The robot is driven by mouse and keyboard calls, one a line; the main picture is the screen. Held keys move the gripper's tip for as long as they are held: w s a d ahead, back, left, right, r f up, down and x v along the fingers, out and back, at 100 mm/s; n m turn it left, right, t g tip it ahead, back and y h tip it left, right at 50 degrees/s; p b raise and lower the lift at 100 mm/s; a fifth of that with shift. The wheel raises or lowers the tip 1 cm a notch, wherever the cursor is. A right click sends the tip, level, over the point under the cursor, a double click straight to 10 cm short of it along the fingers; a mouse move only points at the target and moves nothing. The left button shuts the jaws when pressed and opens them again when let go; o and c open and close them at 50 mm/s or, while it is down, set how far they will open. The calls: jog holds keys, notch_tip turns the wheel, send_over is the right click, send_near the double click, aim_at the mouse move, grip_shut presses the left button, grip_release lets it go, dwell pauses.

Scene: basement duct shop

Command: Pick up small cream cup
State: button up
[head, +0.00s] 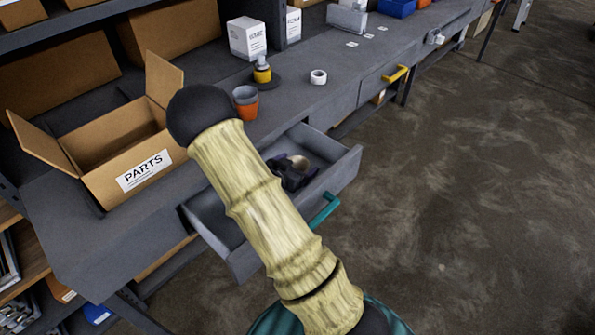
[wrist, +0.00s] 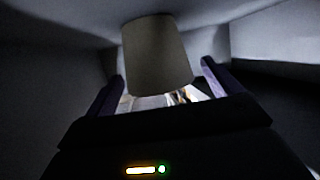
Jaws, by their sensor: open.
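The small cream cup (head: 299,160) is inside the open grey drawer (head: 346,171), mostly hidden behind my gripper in the head view. In the wrist view the cup (wrist: 157,55) looks dull grey-beige in shadow and stands out ahead, between the two purple fingers. My gripper (head: 292,168) is down in the drawer, and it also shows in the wrist view (wrist: 163,72). Its fingers are apart, one on each side of the cup, with visible gaps. I cannot tell how far the fingers reach past the cup's near side.
Drawer walls surround my gripper closely; a teal handle (head: 324,208) is on the drawer front. On the bench above are an open PARTS carton (head: 107,152), an orange pot (head: 246,109), a yellow-and-black item (head: 262,73) and a white roll (head: 318,77). Floor at right is clear.

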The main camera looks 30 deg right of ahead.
jog(key=shift+w+d+f, duration=0.15)
jog(key=shift+w+d, duration=0.05)
jog(key=shift+d, duration=0.05)
dwell(0.3)
jog(key=c, duration=1.1)
jog(key=shift+o, duration=0.2)
notch_tip(320, 180, up, 10)
jog(key=p, duration=0.1)
